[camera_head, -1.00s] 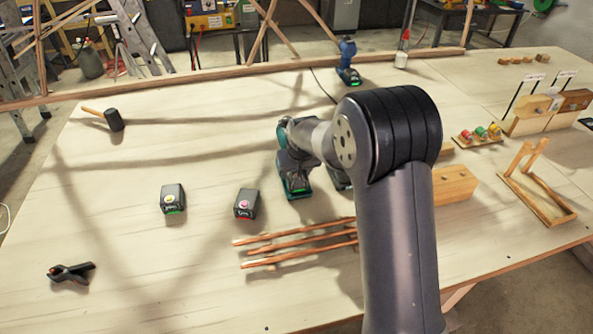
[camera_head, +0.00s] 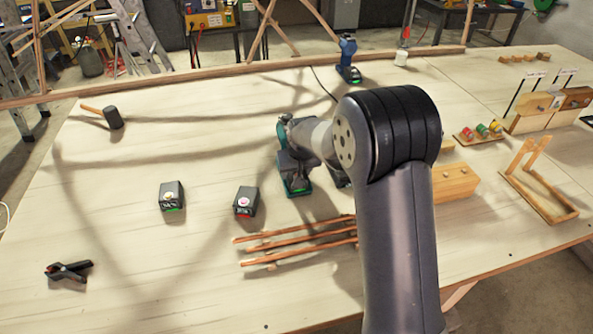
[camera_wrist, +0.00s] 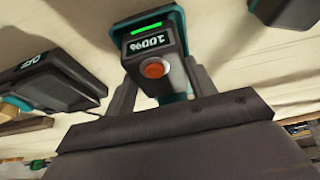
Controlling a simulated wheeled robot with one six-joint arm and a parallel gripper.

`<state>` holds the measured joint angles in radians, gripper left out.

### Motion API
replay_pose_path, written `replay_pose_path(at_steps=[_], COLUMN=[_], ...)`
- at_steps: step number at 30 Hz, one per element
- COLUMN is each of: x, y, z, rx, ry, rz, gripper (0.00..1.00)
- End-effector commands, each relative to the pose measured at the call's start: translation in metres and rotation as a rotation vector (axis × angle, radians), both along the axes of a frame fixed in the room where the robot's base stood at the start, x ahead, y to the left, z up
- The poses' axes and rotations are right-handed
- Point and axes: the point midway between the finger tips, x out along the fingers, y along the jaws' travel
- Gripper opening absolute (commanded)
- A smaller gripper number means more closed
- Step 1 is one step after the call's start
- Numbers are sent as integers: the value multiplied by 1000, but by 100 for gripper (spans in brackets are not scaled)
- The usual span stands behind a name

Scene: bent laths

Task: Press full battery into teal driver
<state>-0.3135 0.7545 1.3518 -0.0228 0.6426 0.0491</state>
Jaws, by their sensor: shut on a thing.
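My gripper (camera_wrist: 160,92) is shut on a battery (camera_wrist: 152,58) marked 100%, with an orange button and a lit green bar, between its two fingers in the wrist view. The teal driver (camera_head: 290,163) stands beside my wrist in the head view, with a green light near its base. My arm hides the fingers and the held battery there. I cannot tell how far the battery sits in the driver.
Two other batteries, one green-lit (camera_head: 171,197) and one red-lit (camera_head: 245,202), stand left of the driver. Copper-brown laths (camera_head: 295,242) lie in front. A black clamp (camera_head: 69,271), a mallet (camera_head: 112,118) and a blue driver (camera_head: 348,66) stand apart.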

Motion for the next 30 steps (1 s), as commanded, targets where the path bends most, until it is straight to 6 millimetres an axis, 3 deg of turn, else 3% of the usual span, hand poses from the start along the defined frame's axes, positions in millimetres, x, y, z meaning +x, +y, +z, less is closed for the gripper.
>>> replay_pose_path(at_steps=[26, 27, 30], x=[0, 0, 0], y=[0, 0, 0], z=[-8, -8, -8], rx=[1, 1, 1], ry=[-2, -2, -2], rz=[0, 0, 0], gripper=[19, 53, 62])
